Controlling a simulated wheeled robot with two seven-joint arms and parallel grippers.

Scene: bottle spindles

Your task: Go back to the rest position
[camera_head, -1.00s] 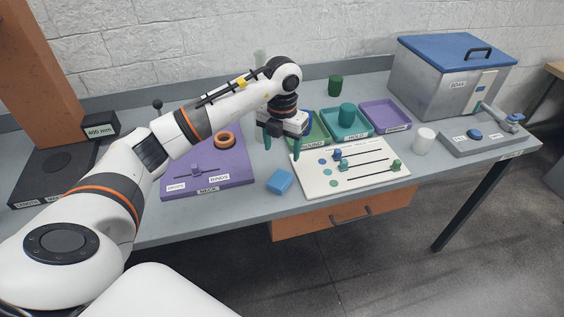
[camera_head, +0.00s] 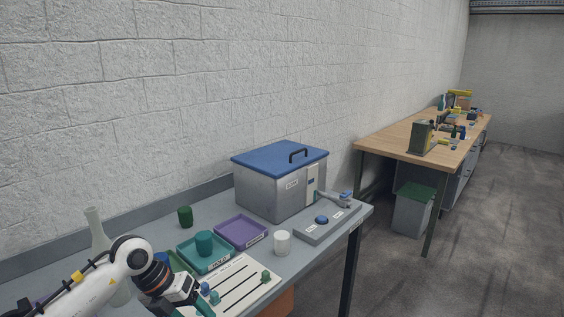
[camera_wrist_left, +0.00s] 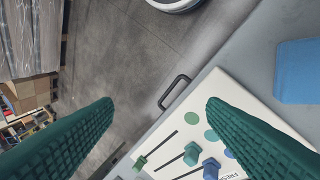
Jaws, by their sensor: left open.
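My left arm comes in at the bottom left of the head view, with its gripper (camera_head: 187,311) over the front left of the grey table, at the edge of the white slider board (camera_head: 240,283). In the left wrist view the two green fingers of the left gripper (camera_wrist_left: 158,118) are wide apart with nothing between them. Below them show the slider board (camera_wrist_left: 258,108) with its knobs and, at the right, a blue block (camera_wrist_left: 298,72). My right gripper is in neither view.
A teal tray (camera_head: 222,266) holds a teal cup (camera_head: 204,243); a purple tray (camera_head: 240,245) is beside it. A dark green cup (camera_head: 185,216), white cup (camera_head: 282,242), pale bottle (camera_head: 97,232) and blue-lidded box (camera_head: 270,190) stand on the table. A wooden bench (camera_head: 400,140) stands farther right.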

